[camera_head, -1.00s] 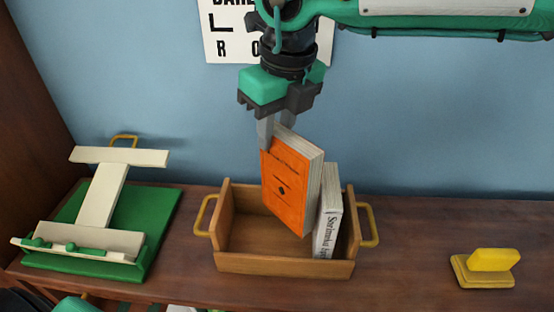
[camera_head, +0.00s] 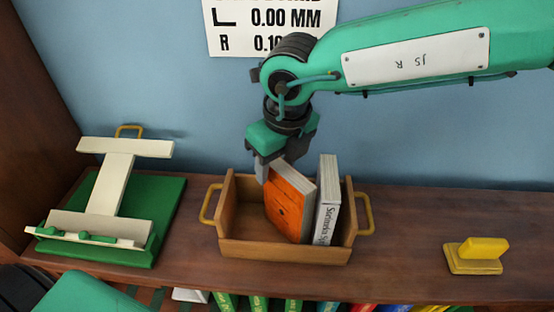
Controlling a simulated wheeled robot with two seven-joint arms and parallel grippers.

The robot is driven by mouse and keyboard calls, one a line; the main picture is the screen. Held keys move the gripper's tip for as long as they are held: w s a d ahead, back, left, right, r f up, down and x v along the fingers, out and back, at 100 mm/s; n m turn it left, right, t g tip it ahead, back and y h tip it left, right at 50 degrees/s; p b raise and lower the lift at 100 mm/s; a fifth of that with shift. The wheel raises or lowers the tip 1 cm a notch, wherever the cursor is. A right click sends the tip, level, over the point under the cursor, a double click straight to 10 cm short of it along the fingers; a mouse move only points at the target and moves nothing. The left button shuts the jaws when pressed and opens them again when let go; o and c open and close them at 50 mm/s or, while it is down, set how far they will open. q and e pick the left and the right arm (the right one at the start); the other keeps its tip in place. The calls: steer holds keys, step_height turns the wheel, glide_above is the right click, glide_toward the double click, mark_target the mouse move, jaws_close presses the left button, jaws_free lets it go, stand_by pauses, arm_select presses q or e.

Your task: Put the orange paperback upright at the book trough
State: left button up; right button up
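The orange paperback (camera_head: 287,206) is inside the wooden book trough (camera_head: 278,248), its orange cover facing front-left and its white page edges on top. It is tilted a little, and its lower end is down between the trough walls. A white book with black lettering (camera_head: 327,200) stands upright to its right, close beside it. My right gripper (camera_head: 264,172) is at the paperback's upper left corner, with its fingers shut on that corner. The far finger is mostly hidden. My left gripper is not in view; only a green part of my own shows at the lower left.
A green and cream book stand (camera_head: 158,205) is left of the trough. A yellow block-like object (camera_head: 474,262) sits far right on the shelf top (camera_head: 410,225). The trough's left part is empty. Several book spines show below the front edge. A blue wall stands behind.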

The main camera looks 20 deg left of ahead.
steer(key=shift+r, duration=0.25)
step_height(320, 180, up, 11)
steer(key=s+d+b, duration=0.1)
steer(key=d+b, duration=0.1)
steer(key=b, duration=0.2)
steer(key=shift+r, duration=0.2)
